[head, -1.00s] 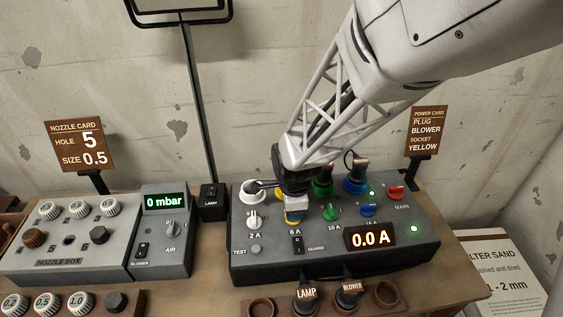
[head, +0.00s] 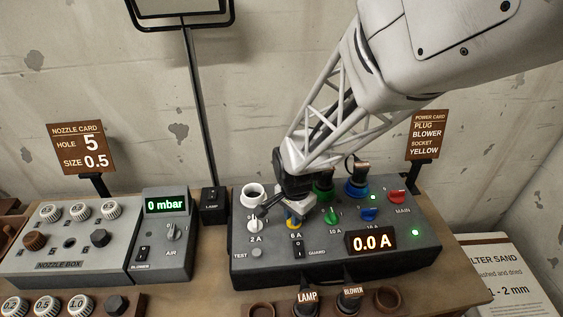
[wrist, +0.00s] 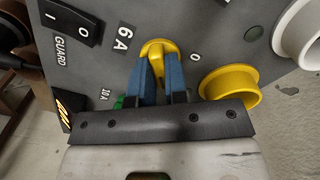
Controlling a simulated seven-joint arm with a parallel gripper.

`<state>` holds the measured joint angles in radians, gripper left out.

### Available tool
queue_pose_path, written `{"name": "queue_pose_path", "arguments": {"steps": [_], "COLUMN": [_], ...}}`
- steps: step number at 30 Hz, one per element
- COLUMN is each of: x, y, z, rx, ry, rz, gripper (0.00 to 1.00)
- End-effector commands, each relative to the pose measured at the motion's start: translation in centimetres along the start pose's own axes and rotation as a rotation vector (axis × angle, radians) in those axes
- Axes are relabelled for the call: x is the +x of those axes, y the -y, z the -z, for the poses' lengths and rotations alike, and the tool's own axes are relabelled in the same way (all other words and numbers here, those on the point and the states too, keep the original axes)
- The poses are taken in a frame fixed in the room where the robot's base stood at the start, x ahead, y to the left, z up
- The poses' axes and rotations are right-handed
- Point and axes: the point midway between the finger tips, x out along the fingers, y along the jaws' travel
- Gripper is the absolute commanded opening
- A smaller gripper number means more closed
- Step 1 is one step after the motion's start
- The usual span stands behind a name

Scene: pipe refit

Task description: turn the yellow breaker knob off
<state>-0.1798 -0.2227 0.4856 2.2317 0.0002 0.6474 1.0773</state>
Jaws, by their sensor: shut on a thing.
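The yellow breaker knob (wrist: 157,50) is in the wrist view, beside the "6 A" label and left of a small "0" mark. My gripper (wrist: 162,72) is shut on it, with a blue finger on each side of its handle. In the head view the yellow knob (head: 293,223) is mostly hidden under my gripper (head: 294,214), above the "6 A" label. The knob's exact angle is hard to tell. The yellow socket (wrist: 232,88) is beside my gripper in the wrist view and looks empty; my gripper hides it in the head view.
The power box (head: 335,258) also has a white knob (head: 254,222), green knob (head: 331,215), blue knob (head: 369,213) and red main knob (head: 397,196). The guard switch (head: 298,247) is just below my gripper. Plugs stand in the green and blue sockets. The display (head: 371,241) reads 0.0 A.

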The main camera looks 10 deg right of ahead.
Motion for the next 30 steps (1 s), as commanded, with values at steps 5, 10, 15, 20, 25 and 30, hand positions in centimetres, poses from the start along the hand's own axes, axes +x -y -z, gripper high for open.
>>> {"name": "queue_pose_path", "arguments": {"steps": [5, 10, 15, 20, 25, 30], "x": [-0.05, -0.07, -0.09, -0.09, -0.08, -0.07], "y": [0.00, 0.01, 0.02, 0.04, 0.05, 0.05], "z": [0.04, 0.04, 0.05, 0.06, 0.06, 0.07], "rx": [-0.167, -0.328, -0.489, -0.635, -0.763, -0.852], "ry": [-0.001, -0.001, -0.002, -0.002, -0.002, -0.002], "rz": [0.001, 0.001, 0.001, 0.001, 0.001, 0.001], "gripper": [0.00, 0.00, 0.00, 0.00, 0.00, 0.00]}}
